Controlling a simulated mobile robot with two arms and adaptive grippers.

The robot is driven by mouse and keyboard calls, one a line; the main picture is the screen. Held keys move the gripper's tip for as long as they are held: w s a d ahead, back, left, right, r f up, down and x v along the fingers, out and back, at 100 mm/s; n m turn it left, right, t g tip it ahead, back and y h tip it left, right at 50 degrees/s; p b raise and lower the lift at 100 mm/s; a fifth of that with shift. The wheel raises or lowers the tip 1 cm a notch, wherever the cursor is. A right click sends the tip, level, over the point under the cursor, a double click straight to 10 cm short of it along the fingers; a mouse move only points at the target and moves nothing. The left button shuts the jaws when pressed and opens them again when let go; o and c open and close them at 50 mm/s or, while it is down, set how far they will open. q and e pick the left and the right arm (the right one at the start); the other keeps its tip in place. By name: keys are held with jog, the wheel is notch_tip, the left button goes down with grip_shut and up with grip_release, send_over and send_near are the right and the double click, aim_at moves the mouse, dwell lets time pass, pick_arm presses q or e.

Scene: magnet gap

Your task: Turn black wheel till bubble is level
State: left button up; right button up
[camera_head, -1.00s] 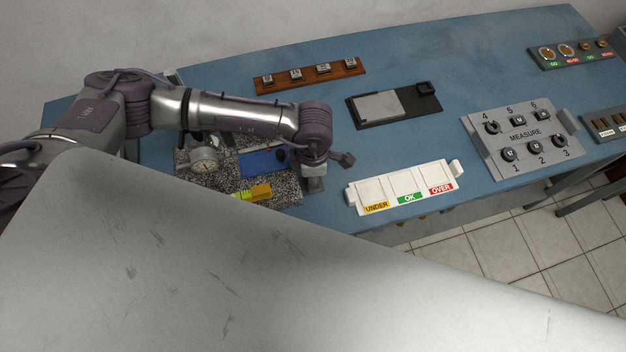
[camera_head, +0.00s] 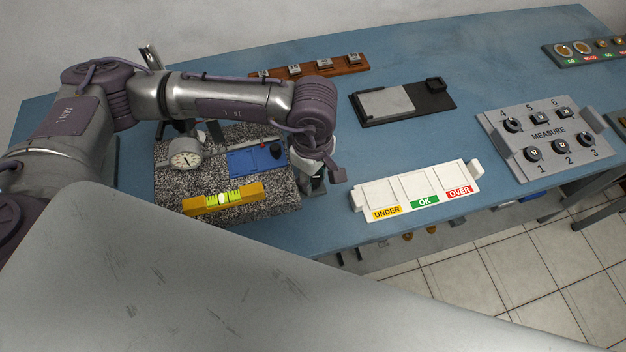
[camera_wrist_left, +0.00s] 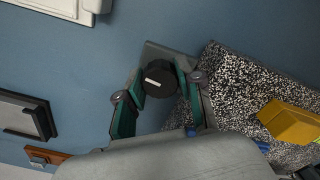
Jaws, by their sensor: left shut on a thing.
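The black wheel (camera_wrist_left: 160,78), round with a white mark on top, sits on a grey bracket beside the speckled granite plate (camera_wrist_left: 235,85). My left gripper (camera_wrist_left: 161,84) is shut on it, one green-padded finger on each side. In the head view, my left gripper (camera_head: 316,180) is at the plate's right end and the wheel is hidden. The yellow spirit level (camera_head: 223,198) lies on the front part of the plate (camera_head: 190,148) with its bright green vial showing. The bubble is too small to place exactly. My right gripper is not in view.
A dial gauge (camera_head: 186,158) and a blue block (camera_head: 250,160) are on the plate. A white UNDER/OK/OVER tray (camera_head: 415,187) is just right of the gripper. A black pad (camera_head: 400,102), a wooden rack (camera_head: 330,66) and a grey MEASURE board (camera_head: 545,135) stand farther off.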

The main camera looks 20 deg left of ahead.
pick_arm(q)
jog(key=shift+r+m, duration=0.1)
jog(key=shift+m, duration=0.2)
jog(key=o, duration=0.9)
